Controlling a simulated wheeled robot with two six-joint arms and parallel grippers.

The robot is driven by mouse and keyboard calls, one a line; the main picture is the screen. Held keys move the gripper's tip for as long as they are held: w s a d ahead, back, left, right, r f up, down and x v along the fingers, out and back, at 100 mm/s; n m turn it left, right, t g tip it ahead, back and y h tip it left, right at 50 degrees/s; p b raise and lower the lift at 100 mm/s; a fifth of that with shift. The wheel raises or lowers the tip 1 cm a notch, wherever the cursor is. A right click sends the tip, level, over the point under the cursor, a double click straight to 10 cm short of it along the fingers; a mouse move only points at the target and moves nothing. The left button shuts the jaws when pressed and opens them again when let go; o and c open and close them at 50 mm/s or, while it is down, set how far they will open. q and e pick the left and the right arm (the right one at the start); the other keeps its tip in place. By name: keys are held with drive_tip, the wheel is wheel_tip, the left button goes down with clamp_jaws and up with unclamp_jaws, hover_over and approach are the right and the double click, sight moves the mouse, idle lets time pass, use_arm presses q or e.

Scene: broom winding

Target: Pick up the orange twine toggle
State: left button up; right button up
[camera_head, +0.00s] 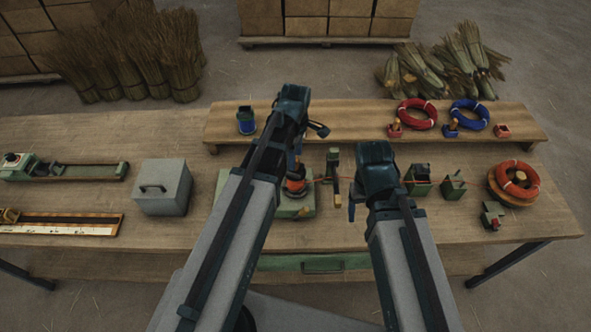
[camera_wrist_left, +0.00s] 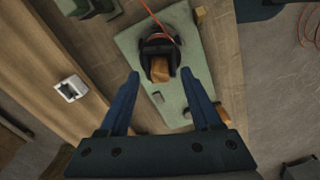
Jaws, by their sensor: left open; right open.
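I cannot clearly single out the orange twine toggle. An orange twine (camera_head: 385,180) runs right from the dark ring-shaped holder (camera_head: 295,187) on the green base (camera_head: 309,203); it also shows in the left wrist view (camera_wrist_left: 153,16). In that view an orange-brown piece (camera_wrist_left: 160,69) sits inside the holder. My left gripper (camera_head: 297,150) is open above the holder; in its wrist view the fingertips (camera_wrist_left: 161,75) lie on either side of the orange-brown piece, with no contact visible. My right gripper (camera_head: 354,205) is beside the twine line and largely hidden by its own wrist.
Green guides (camera_head: 418,178) and a red coil (camera_head: 527,190) stand at the right. The raised shelf (camera_head: 350,118) holds a blue cup (camera_head: 246,122), a red ring (camera_head: 417,113) and a blue ring (camera_head: 470,113). A grey box (camera_head: 163,190) stands at the left.

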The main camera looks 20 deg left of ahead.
use_arm(q)
wheel_tip(320, 180, down, 3)
drive_tip(key=shift+r+b, duration=0.2)
drive_tip(key=shift+b, duration=0.65)
use_arm(e)
wheel_tip(320, 180, down, 2)
drive_tip(key=shift+f, duration=0.25)
use_arm(q)
drive_tip(key=shift+r, duration=0.1)
clamp_jaws()
